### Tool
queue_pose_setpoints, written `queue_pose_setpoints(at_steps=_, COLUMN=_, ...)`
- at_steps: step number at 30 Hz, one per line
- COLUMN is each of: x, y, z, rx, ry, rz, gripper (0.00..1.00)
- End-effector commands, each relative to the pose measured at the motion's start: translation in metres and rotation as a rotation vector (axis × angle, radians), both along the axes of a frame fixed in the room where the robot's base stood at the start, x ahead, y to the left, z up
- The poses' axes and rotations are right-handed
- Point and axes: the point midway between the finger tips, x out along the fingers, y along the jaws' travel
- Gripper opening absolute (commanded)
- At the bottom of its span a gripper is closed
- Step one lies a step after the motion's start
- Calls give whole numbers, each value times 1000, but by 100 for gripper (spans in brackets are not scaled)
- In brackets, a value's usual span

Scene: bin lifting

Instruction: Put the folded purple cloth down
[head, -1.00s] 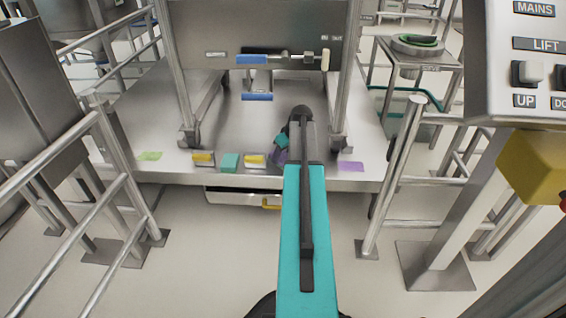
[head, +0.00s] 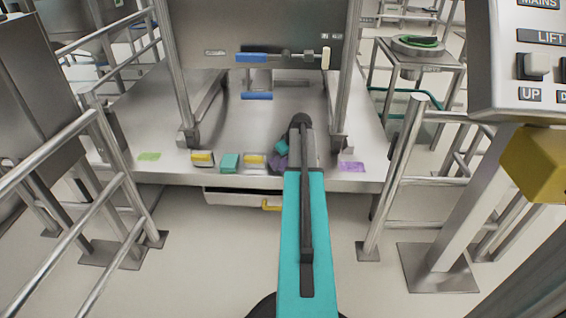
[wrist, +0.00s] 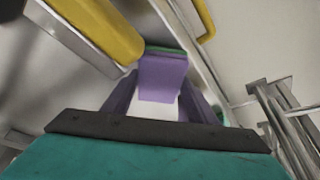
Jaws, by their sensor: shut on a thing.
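The folded purple cloth (wrist: 162,75) is between the two fingers of my gripper (wrist: 158,98) in the wrist view. My gripper is shut on it. My arm hides most of the gripper there. I cannot tell whether the cloth touches the platform. A flat purple patch (head: 352,167) lies on the platform's front edge, right of my arm.
A yellow block (head: 202,159), a teal block (head: 229,163) and another yellow block (head: 254,160) stand in a row left of the cloth. A flat green patch (head: 149,156) lies further left. Steel posts and rails (head: 392,185) flank the platform.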

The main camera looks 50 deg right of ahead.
Motion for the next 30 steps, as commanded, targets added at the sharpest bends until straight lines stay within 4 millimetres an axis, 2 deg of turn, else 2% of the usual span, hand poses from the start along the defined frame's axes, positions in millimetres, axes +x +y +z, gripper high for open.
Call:
queue_pose_setpoints(at_steps=2, x=0, y=0, z=-2, rx=0, ry=0, rz=0, gripper=27)
queue_pose_setpoints(at_steps=3, x=0, y=0, z=-2, rx=0, ry=0, rz=0, gripper=54)
queue_pose_setpoints(at_steps=6, x=0, y=0, z=-2, rx=0, ry=0, rz=0, gripper=71)
queue_pose_setpoints(at_steps=20, x=0, y=0, z=2, rx=0, ry=0, rz=0, gripper=71)
queue_pose_setpoints(at_steps=26, x=-8, y=1, z=21, rx=-1, ry=-1, rz=-1, gripper=71)
queue_pose_setpoints(at_steps=30, x=-16, y=3, z=41, rx=-1, ry=-1, rz=-1, gripper=71)
